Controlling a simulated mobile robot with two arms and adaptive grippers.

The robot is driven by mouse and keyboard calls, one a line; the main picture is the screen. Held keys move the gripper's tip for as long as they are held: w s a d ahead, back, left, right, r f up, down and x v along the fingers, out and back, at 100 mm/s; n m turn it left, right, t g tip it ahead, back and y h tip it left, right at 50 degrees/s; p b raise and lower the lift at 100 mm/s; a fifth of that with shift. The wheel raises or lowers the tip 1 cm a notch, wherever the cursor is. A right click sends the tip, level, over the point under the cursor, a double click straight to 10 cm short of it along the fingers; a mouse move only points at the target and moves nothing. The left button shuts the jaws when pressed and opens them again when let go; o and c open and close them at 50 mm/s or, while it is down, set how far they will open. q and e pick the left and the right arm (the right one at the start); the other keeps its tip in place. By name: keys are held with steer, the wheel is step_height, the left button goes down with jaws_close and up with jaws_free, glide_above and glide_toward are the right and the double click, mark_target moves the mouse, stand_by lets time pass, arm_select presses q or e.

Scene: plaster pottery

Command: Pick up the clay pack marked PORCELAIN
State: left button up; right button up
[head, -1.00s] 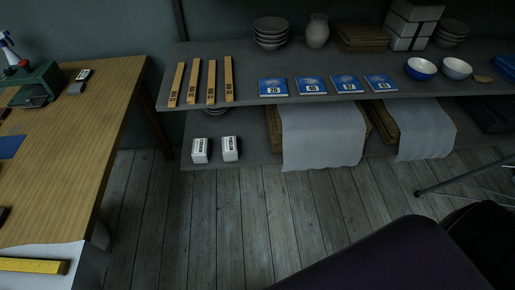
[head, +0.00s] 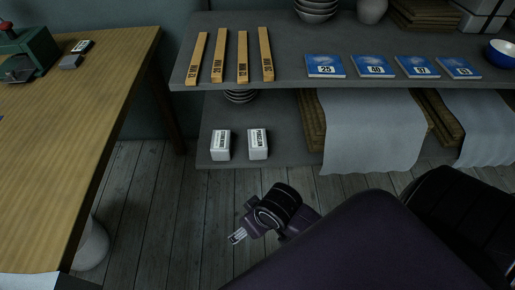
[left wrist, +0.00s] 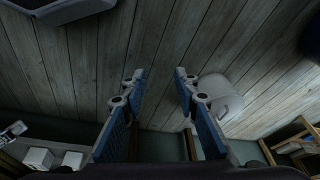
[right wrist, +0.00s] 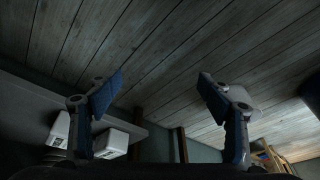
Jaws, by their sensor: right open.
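Two white clay packs stand side by side on the lower shelf in the head view, a left pack (head: 220,145) and a right pack (head: 257,144). Their dark labels are too small to read surely, so I cannot tell which says PORCELAIN. Two white packs also show at the left of the right wrist view and the lower left of the left wrist view. My right gripper (head: 238,236) is in front of and below the shelf; in its wrist view (right wrist: 160,82) it is open and empty. My left gripper (left wrist: 159,75) is open and empty, over the floor.
The upper shelf (head: 290,75) overhangs the packs and holds wooden bars and blue booklets. Dark bowls (head: 240,96) stand behind the packs. A grey cloth (head: 370,130) hangs to their right. A wooden table (head: 80,140) is at the left. Plank floor lies in front.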

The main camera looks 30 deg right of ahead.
steer(key=w, duration=0.8)
step_height(320, 180, up, 4)
steer(key=m+h, duration=0.3)
steer(key=m, duration=0.5)
glide_above(258, 140)
steer(key=shift+s+a+r, duration=0.15)
steer(key=shift+s+a, duration=0.2)
steer(key=shift+a, duration=0.05)
steer(key=b+x, duration=0.1)
steer(key=x, duration=0.1)
steer(key=b+x, duration=0.1)
steer(key=s+b+x, duration=0.1)
steer(key=x, duration=0.1)
steer(key=shift+w+f, duration=0.15)
steer(key=shift+f, duration=0.3)
steer(key=shift+x, duration=0.85)
arm_select(q)
steer(key=w+d+r+t, duration=0.1)
steer(key=w+d+t, duration=0.1)
steer(key=w, duration=0.4)
steer(key=shift+r+t+h, duration=0.25)
steer(key=shift+t+h, duration=0.15)
steer(key=shift+t, duration=0.2)
arm_select(e)
steer(key=shift+w, duration=0.1)
arm_select(q)
steer(key=shift+s+a+f+g, duration=0.2)
steer(key=shift+s+a+g, duration=0.1)
steer(key=shift+s, duration=0.15)
